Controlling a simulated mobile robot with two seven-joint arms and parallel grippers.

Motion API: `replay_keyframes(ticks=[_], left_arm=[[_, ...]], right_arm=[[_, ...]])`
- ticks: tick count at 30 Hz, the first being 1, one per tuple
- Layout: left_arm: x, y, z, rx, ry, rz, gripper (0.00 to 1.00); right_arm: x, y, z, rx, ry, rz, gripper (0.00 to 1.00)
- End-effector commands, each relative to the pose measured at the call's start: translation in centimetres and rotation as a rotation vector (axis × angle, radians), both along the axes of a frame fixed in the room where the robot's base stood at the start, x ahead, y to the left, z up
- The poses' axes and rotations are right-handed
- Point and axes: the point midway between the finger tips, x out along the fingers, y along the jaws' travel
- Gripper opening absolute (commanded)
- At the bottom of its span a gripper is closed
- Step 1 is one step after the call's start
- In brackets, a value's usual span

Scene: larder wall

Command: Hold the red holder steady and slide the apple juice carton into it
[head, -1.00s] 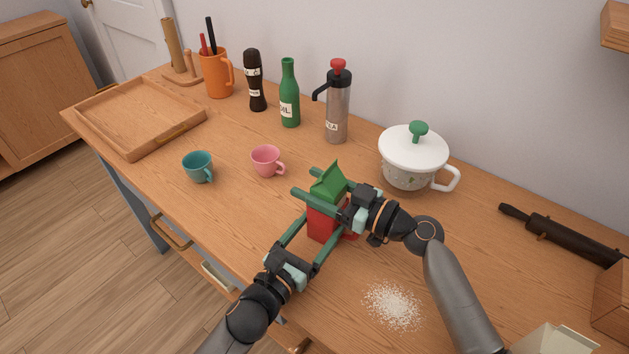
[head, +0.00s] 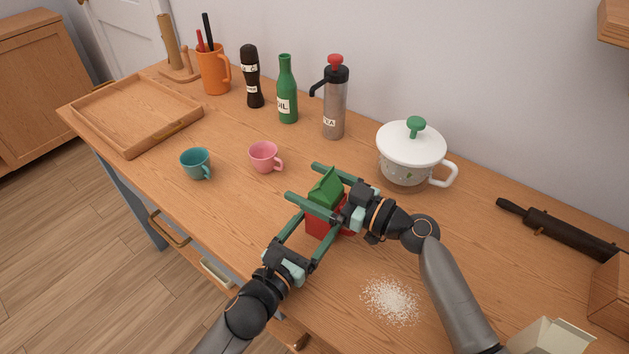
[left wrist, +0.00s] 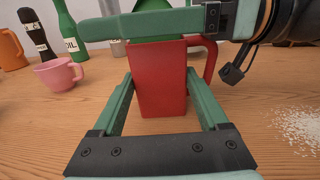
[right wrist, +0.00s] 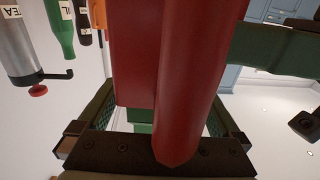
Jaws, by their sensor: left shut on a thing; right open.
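The red holder (head: 316,229) stands upright on the table, with its handle towards the right in the left wrist view (left wrist: 160,90). My left gripper (left wrist: 160,78) is shut on its sides. The green apple juice carton (head: 325,190) is in the holder, with its gabled top above the rim; its lower part is hidden. My right gripper (head: 302,181) is open, its fingers on either side of the carton's top, just above the holder. The holder's red wall and handle fill the middle of the right wrist view (right wrist: 140,50).
A pink cup (head: 264,157) and a teal cup (head: 196,163) stand to the left. A lidded white pot (head: 411,145) stands behind my right gripper. White grains (head: 390,301) lie in front. A rolling pin (head: 555,230) lies at the right.

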Motion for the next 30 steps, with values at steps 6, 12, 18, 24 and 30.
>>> replay_keyframes(ticks=[6,12,18,24,30], left_arm=[[0.0,-0.1,0.1,-0.005,-0.001,-0.002,0.2],[0.0,0.0,0.1,-0.004,0.0,-0.001,0.2],[0.0,0.0,0.1,-0.004,0.0,-0.001,0.2],[0.0,0.0,0.1,-0.003,-0.001,-0.001,0.2],[0.0,0.0,0.1,-0.003,-0.001,-0.001,0.2]], right_arm=[[-0.1,0.0,1.0,-0.006,0.003,0.001,1.0],[-0.1,0.0,4.9,-0.003,-0.004,0.001,1.0],[0.0,0.0,9.0,-0.001,-0.003,0.0,1.0],[0.0,0.0,12.0,-0.001,-0.004,0.0,1.0],[-0.1,0.1,15.1,0.002,0.007,0.0,1.0]])
